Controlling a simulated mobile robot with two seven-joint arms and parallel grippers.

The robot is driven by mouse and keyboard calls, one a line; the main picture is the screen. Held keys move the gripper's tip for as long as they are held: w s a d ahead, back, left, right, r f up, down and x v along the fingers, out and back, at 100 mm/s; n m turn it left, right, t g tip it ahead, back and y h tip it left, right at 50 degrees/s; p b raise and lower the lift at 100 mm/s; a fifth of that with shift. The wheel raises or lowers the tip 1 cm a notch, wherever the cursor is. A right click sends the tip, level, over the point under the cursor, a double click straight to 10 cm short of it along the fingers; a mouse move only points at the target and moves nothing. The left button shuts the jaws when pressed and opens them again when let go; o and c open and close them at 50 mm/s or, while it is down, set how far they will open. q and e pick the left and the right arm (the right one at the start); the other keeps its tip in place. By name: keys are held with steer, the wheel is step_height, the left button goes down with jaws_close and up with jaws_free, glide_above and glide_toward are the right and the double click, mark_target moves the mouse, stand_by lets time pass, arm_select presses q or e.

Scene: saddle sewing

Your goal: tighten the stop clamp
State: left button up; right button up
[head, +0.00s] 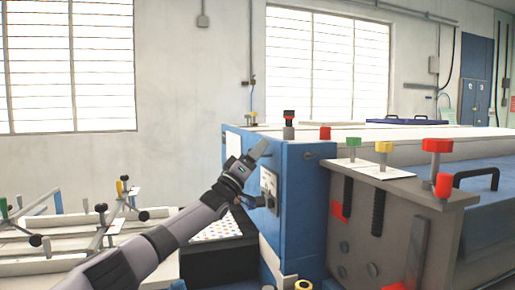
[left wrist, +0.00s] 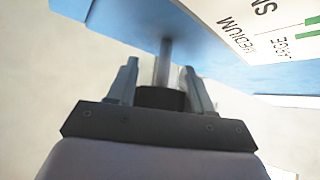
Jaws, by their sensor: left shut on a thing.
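My left gripper (head: 259,151) is at the left face of the blue machine housing (head: 304,200), beside a white label plate (head: 270,181). A metal rod (left wrist: 165,58) runs from the knob toward the blue face. The knob looks like the stop clamp, but no mark confirms it. The label plate shows in the left wrist view (left wrist: 262,35) with "MEDIUM" readable. My right gripper is not in view.
A grey block with green (head: 353,141), yellow (head: 383,147) and red (head: 437,145) knobs stands right of the housing. A dark-sided box with a dotted top (head: 217,227) lies below my left arm. White rails with small clamps (head: 60,245) stand at the left.

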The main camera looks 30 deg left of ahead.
arm_select(q)
steer(key=shift+d+m+h, duration=0.1)
steer(key=shift+m+h, duration=1)
steer(key=shift+m, duration=0.3)
steer(key=o, duration=1)
steer(key=shift+c, duration=0.2)
steer(key=shift+s, duration=0.1)
steer(key=shift+v, duration=0.75)
steer(key=shift+b+v, duration=0.7)
steer(key=shift+v, duration=2.1)
